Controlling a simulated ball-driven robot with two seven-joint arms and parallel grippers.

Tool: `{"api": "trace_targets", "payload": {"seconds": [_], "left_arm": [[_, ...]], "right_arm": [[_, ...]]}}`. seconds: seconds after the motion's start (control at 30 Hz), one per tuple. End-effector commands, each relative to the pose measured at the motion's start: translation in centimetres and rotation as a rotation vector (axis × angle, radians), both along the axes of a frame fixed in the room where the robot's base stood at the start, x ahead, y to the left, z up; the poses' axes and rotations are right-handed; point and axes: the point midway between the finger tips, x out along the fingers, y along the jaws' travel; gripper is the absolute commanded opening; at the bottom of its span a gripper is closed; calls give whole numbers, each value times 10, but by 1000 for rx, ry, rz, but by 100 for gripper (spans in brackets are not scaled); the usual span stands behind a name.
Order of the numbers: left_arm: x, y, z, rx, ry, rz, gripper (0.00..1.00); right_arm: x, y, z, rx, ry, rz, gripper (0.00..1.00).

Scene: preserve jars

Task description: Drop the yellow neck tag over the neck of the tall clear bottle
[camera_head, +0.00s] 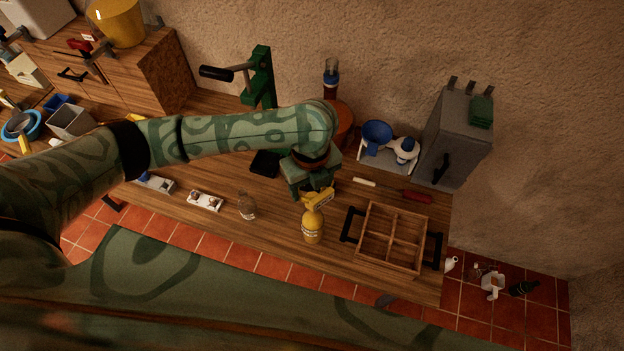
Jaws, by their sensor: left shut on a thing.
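My left gripper (308,188) is shut on the yellow neck tag (319,199), its jaws pointing down over the front of the bench. The tag is directly above or at the top of a yellow bottle (312,227) with a pale label band. The tag hides that bottle's neck, and I cannot tell whether the two touch. A clear bottle (247,206) stands upright to the left of the gripper, apart from the tag. I cannot tell from its size whether it is the tall one. My right gripper is not in view.
A divided wooden crate (392,209) with black handles stands right of the yellow bottle. A red-handled tool (416,196) lies behind it. A green press (262,80) stands behind my arm. A small white tray (205,200) is left of the clear bottle. Bare bench lies between the two bottles.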

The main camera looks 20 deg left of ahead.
Motion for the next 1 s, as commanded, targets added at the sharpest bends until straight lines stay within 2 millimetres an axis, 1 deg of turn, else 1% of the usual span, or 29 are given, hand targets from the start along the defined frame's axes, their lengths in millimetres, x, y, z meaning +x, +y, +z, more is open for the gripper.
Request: {"api": "trace_targets", "payload": {"seconds": [0.03,0.07,0.1,0.2,0.27,0.3,0.4,0.5,0.6,1.0], "left_arm": [[3,0,2,1,2,-143,45],[5,0,0,0,1,-244,45],[8,1,-3,1,1,-372,45],[13,1,-17,-1,3,-655,45],[16,2,-28,-2,3,-789,45],[17,2,-37,-3,4,-862,45],[18,3,-58,-2,3,-985,45],[19,3,-71,0,0,-1049,45],[19,4,-76,2,-1,-1075,45],[19,4,-79,2,-4,-1079,45]], "right_arm": [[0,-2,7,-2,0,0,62],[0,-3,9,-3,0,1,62],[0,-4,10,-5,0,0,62],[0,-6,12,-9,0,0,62],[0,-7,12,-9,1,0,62],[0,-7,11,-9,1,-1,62],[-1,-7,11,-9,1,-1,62],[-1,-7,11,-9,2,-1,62],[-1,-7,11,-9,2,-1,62],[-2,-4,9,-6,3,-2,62]]}}
